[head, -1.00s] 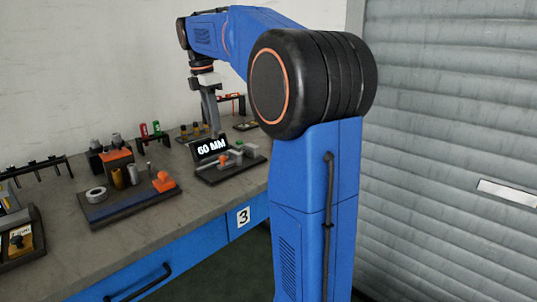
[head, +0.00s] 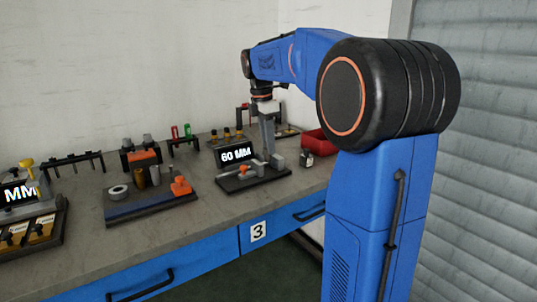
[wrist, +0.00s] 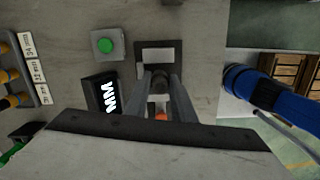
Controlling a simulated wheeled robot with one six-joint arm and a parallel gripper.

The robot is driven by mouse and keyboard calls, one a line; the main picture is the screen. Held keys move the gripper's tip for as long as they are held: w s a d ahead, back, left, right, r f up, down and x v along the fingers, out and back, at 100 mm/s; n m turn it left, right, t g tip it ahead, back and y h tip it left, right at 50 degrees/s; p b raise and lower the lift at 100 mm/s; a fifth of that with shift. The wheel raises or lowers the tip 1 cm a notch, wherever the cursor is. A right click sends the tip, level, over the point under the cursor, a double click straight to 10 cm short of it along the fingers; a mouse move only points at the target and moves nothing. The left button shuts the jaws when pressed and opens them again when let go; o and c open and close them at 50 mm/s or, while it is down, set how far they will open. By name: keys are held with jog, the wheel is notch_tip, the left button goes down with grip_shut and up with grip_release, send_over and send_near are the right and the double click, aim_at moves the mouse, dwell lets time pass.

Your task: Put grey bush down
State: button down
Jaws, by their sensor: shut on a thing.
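My gripper (head: 268,154) points down over the measuring stand (head: 250,181), just right of its 60 MM display (head: 237,154). In the wrist view, my gripper (wrist: 159,77) has its fingers closed around a small dark round piece, seemingly the grey bush (wrist: 159,84). The fingers hide much of it, and in the head view I cannot make it out. Below the fingers is the stand with a pale block (wrist: 155,56) and an orange part (wrist: 161,116). I cannot tell whether the bush touches the stand.
A small box with a green button (wrist: 105,45) is beside the stand. A red bin (head: 319,143) is behind it at the right. A tray (head: 120,214) with a ring, cylinders and an orange part lies to the left. Bare bench top shows between the tray and the stand.

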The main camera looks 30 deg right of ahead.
jog(key=shift+f, duration=1.75)
jog(key=c, duration=1.5)
grip_release()
jog(key=shift+f, duration=0.1)
notch_tip(320, 180, up, 12)
jog(key=a, duration=0.2)
jog(key=s+a+f+m+t, duration=0.1)
jog(key=s+a+f+m, duration=0.35)
jog(key=s, duration=0.35)
jog(key=s+a+f+m+t, duration=0.2)
jog(key=s+a+f+m, duration=0.25)
jog(key=s, duration=0.45)
jog(key=s+a+f+m, duration=0.1)
jog(key=s+f+m, duration=0.1)
jog(key=s+f, duration=0.2)
jog(key=s+a+f+m+t+y, duration=0.1)
jog(key=s+a+f+m, duration=0.1)
jog(key=s+f, duration=0.2)
jog(key=s+a+f+m+t, duration=0.1)
jog(key=s+a+f+m, duration=0.1)
jog(key=s+f, duration=0.3)
notch_tip(320, 180, down, 3)
jog(key=shift+s+f+m, duration=0.1)
jog(key=shift+f+m, duration=0.1)
jog(key=shift+m, duration=0.4)
